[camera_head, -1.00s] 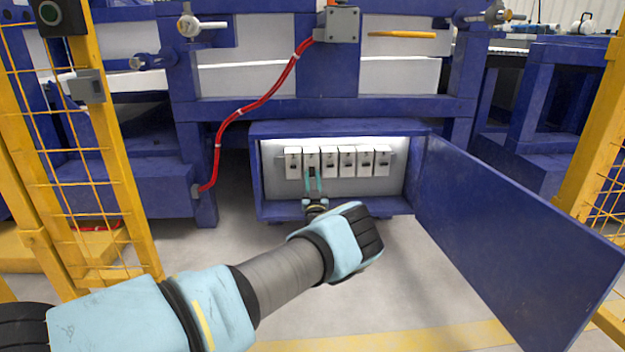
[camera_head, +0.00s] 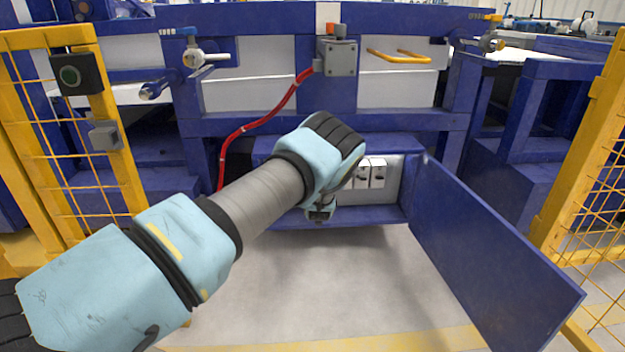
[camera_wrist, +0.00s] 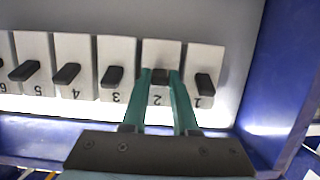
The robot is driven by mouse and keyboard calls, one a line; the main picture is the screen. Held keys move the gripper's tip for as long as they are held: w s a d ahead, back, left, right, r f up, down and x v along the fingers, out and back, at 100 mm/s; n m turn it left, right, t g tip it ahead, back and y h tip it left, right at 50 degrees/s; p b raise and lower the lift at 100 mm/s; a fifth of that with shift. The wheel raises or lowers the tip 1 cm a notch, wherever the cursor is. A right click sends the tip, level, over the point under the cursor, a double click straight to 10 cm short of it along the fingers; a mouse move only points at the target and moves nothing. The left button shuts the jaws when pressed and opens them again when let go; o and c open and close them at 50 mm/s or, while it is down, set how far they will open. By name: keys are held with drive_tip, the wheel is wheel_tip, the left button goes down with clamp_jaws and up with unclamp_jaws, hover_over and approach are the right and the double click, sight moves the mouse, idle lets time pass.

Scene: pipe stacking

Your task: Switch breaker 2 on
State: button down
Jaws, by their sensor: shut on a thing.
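Breaker 2 (camera_wrist: 158,96) is a white block with a dark lever, in a row of numbered breakers that appears upside down in the wrist view. My gripper (camera_wrist: 160,75) has its two teal fingers at breaker 2, shut on its dark lever, which shows between the fingertips. The fingers cover parts of the block's sides. In the head view my arm hides breaker 2 and the fingertips.
Breaker 1 (camera_wrist: 206,70) and breaker 3 (camera_wrist: 116,55) stand close on either side. The blue breaker box (camera_head: 385,213) is open, its door (camera_head: 490,250) swung out to the right. A red cable (camera_head: 265,115) runs behind my arm. Yellow fences flank the floor.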

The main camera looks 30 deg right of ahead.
drive_tip(key=shift+w+d+r+g+y+p, duration=0.1)
drive_tip(key=shift+r+g+y+p, duration=0.25)
drive_tip(key=shift+g, duration=0.35)
drive_tip(key=shift+d+r+g+y+p, duration=0.1)
drive_tip(key=shift+r+g+y+p, duration=0.2)
drive_tip(key=shift+g, duration=0.7)
drive_tip(key=c, duration=0.7)
unclamp_jaws()
drive_tip(key=shift+w+a, duration=0.1)
drive_tip(key=shift+r, duration=0.15)
drive_tip(key=p+v, duration=0.3)
drive_tip(key=v, duration=0.7)
drive_tip(key=shift+s+r, duration=0.15)
drive_tip(key=shift+s, duration=0.2)
